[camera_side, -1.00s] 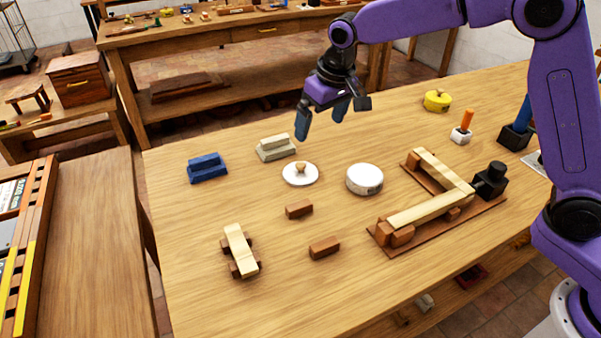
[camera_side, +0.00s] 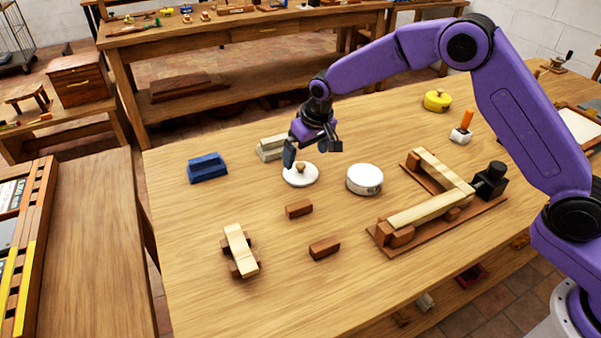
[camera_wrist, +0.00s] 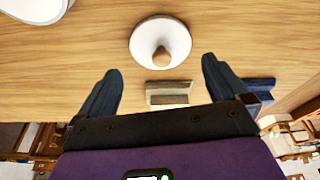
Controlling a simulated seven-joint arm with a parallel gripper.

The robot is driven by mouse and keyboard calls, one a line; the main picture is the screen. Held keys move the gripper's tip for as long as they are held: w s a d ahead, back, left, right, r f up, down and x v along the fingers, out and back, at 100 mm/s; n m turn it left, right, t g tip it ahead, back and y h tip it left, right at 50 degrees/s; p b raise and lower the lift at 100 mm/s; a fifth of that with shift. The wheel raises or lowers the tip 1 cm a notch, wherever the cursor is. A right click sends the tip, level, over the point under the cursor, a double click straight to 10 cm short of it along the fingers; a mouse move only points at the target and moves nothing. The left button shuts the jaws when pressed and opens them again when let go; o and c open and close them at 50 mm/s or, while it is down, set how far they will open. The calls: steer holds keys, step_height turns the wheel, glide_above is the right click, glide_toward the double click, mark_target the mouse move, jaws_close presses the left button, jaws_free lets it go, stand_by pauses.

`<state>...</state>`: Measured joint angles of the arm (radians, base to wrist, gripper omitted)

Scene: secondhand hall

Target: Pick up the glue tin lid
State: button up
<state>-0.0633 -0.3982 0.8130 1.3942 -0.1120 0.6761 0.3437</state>
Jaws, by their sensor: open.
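The glue tin lid (camera_side: 301,178) is a white disc with a wooden knob, lying flat on the wooden table. It also shows in the wrist view (camera_wrist: 148,32), with its knob toward me. My gripper (camera_side: 304,160) is just behind and above the lid in the side view, and partly covers its far edge. In the wrist view my gripper (camera_wrist: 162,80) has its two dark fingers wide apart with nothing between them, and the lid lies ahead of them. A round white tin (camera_side: 364,180) stands to the right of the lid; part of it shows in the wrist view (camera_wrist: 35,8).
A grey-green block (camera_side: 270,148) and a blue block (camera_side: 207,168) stand behind and left of the lid. Small brown blocks (camera_side: 299,209) lie in front. A wooden frame (camera_side: 430,207) is at the right.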

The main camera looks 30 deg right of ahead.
mark_target(302, 165)
steer(key=shift+x, duration=2.85)
steer(key=shift+a, duration=0.1)
steer(key=c, duration=0.7)
